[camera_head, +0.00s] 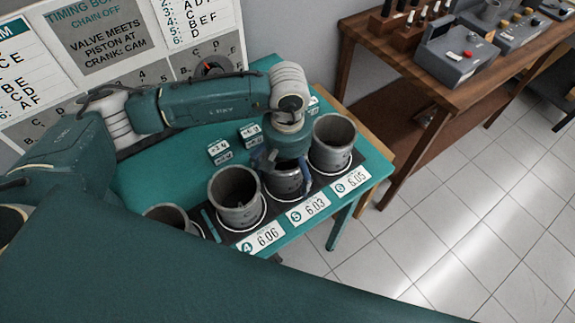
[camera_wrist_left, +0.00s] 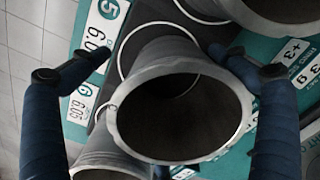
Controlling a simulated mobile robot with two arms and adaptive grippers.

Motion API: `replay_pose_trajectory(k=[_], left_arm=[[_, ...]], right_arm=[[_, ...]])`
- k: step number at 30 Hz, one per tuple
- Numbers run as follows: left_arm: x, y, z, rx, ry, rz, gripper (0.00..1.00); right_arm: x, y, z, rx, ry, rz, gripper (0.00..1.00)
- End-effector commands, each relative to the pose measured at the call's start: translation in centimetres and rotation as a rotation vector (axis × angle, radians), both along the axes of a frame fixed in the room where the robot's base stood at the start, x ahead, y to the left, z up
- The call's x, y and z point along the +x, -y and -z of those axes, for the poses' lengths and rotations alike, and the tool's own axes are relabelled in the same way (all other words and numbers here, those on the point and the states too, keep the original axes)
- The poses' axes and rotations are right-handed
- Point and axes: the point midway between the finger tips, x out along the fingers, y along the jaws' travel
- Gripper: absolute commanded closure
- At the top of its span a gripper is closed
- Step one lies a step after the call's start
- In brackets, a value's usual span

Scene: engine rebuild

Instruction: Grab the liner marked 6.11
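No plate reading 6.11 is visible. Grey cylinder liners stand in a row on a dark strip on the teal table. My left gripper (camera_head: 285,170) is over the middle visible liner (camera_head: 284,184), at plate 5, reading 6.03 (camera_head: 309,208). In the left wrist view, its open fingers (camera_wrist_left: 160,52) lie on either side of that liner (camera_wrist_left: 180,112), with gaps visible. A liner (camera_head: 237,193) stands at plate 4, reading 6.06 (camera_head: 262,238). Another (camera_head: 332,145) stands at plate 6, reading 6.05 (camera_head: 351,181). A further liner (camera_head: 168,217) is partly hidden at left. My right gripper is out of view.
Small white tags (camera_head: 219,149) stand on the teal table (camera_head: 150,177) behind the row. A timing board (camera_head: 105,40) stands behind the table. A wooden bench (camera_head: 395,62) with grey boxes (camera_head: 455,55) is at upper right. The tiled floor (camera_head: 450,220) is clear.

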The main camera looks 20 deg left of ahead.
Motion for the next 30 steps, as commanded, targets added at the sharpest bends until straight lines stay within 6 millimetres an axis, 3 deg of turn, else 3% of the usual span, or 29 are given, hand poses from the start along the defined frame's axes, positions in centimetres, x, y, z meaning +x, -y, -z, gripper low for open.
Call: replay_pose_trajectory(k=[1, 6, 20, 26, 30], left_arm=[[0.0, 0.0, 0.0, -0.001, 0.000, 0.000, 0.16], [0.0, 0.1, 0.0, -0.001, 0.000, 0.000, 0.46], [0.2, 0.1, -1.3, -0.003, 0.003, -0.001, 0.46], [0.3, 0.1, -4.9, -0.003, 0.010, 0.001, 0.46], [0.3, 0.1, -8.8, -0.004, 0.012, 0.002, 0.46]], right_arm=[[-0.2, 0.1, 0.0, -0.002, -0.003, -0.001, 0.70], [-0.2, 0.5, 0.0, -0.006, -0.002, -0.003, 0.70], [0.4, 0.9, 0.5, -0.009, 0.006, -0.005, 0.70], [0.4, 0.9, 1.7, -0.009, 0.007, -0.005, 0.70], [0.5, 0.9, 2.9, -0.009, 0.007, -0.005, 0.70]])
